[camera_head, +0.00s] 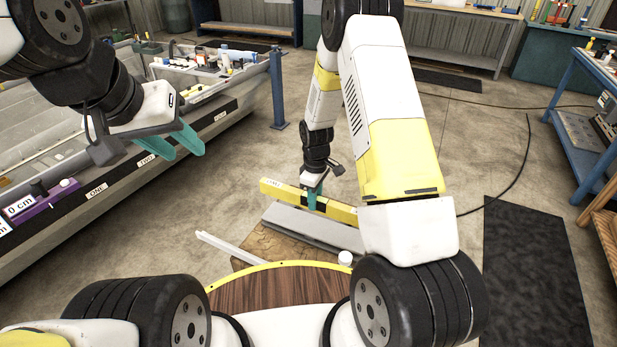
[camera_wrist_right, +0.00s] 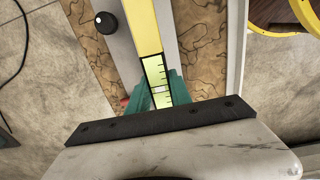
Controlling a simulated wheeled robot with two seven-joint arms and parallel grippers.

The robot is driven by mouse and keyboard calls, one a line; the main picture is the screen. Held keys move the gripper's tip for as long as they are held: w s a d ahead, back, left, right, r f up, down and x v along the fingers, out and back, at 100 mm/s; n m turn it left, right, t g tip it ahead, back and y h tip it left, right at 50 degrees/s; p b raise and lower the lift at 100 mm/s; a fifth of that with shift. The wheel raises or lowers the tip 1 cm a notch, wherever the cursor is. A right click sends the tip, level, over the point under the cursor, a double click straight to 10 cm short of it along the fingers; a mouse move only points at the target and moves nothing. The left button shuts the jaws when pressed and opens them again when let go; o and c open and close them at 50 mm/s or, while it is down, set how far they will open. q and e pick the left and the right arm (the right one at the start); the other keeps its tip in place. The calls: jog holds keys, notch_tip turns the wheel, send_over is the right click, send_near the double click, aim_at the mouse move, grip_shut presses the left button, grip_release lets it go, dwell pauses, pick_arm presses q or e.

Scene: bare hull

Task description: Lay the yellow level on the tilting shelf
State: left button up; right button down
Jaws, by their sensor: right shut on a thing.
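The yellow level (camera_head: 279,190) is long and bar-shaped and lies roughly level in my right gripper (camera_head: 313,200). In the right wrist view the teal fingers (camera_wrist_right: 160,92) are shut on both sides of the level (camera_wrist_right: 144,28), near its marked vial window. A long grey board (camera_head: 300,224), which looks like the tilting shelf, lies on a brown patterned top just in front of the level. The board (camera_wrist_right: 122,48) also shows beneath the level in the wrist view. I cannot tell whether they touch. My left gripper (camera_head: 186,149) is open and empty, far left of the shelf.
A pale thin strip (camera_head: 228,248) and a small white cap (camera_head: 345,258) are by the brown top (camera_head: 262,243). A black knob (camera_wrist_right: 106,22) is on the board. A boat hull (camera_head: 110,180) with tools fills the left. A dark mat (camera_head: 530,270) and open floor are right.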

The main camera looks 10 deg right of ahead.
jog(key=shift+f, duration=3.8)
jog(key=c, duration=1.1)
grip_release()
jog(key=shift+r, duration=3.9)
